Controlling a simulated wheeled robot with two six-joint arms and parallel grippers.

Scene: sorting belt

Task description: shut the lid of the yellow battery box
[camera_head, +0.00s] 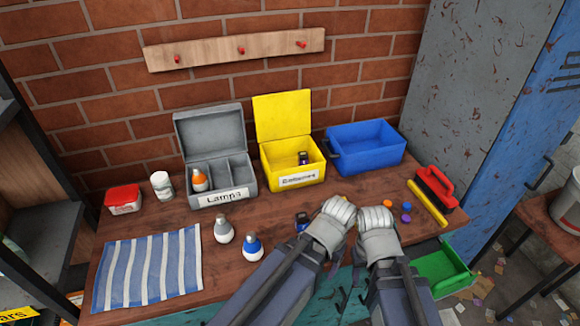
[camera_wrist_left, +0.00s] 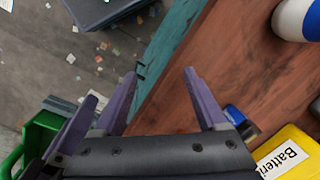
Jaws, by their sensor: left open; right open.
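The yellow battery box (camera_head: 293,177) stands at the back of the bench, with a white label on its front. Its yellow lid (camera_head: 283,116) is open and stands up near the brick wall. A dark battery (camera_head: 303,158) is inside. My left gripper (camera_head: 331,224) is in front of the box, apart from it; in the left wrist view its fingers (camera_wrist_left: 160,76) are open and empty, with the box's labelled side (camera_wrist_left: 291,151) at the lower right. My right gripper (camera_head: 377,229) is open beside the left one, apart from the box; its fingertips are hard to make out.
A grey lamp box (camera_head: 218,200) with its lid up stands left of the yellow box, and a blue bin (camera_head: 366,155) stands right. A battery (camera_head: 302,222) and two bulbs (camera_head: 224,230) lie in front. A red-handled brush (camera_head: 436,184) is at the right.

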